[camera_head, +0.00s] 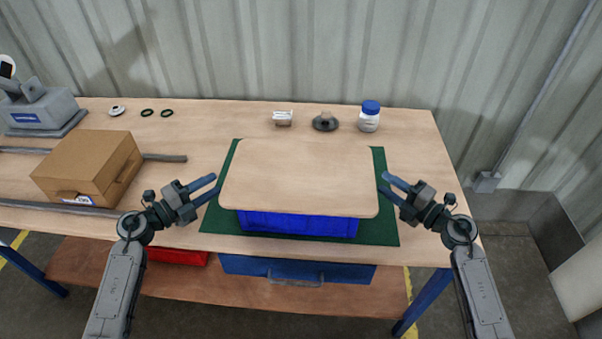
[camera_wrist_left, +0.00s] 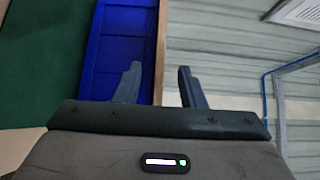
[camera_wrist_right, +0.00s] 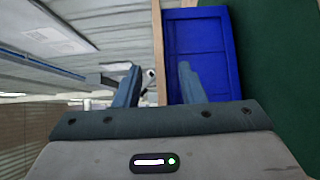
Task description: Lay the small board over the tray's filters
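The small board (camera_head: 300,180), a pale wooden sheet with rounded corners, lies flat over the blue tray (camera_head: 300,224). Only the tray's front wall shows below it in the head view, and any filters inside are hidden. My left gripper (camera_head: 215,185) is open at the board's left edge, and my right gripper (camera_head: 383,184) is open at its right edge. In the left wrist view the board's thin edge (camera_wrist_left: 161,45) lines up between the fingers. The right wrist view shows the same at the other end (camera_wrist_right: 158,45). Neither gripper appears closed on the board.
The tray stands on a green mat (camera_head: 220,222). Behind are a small white item (camera_head: 283,118), a grey round part (camera_head: 325,122) and a blue-capped jar (camera_head: 369,117). A cardboard box (camera_head: 88,165) stands left. Black rings (camera_head: 147,112) lie at the back left.

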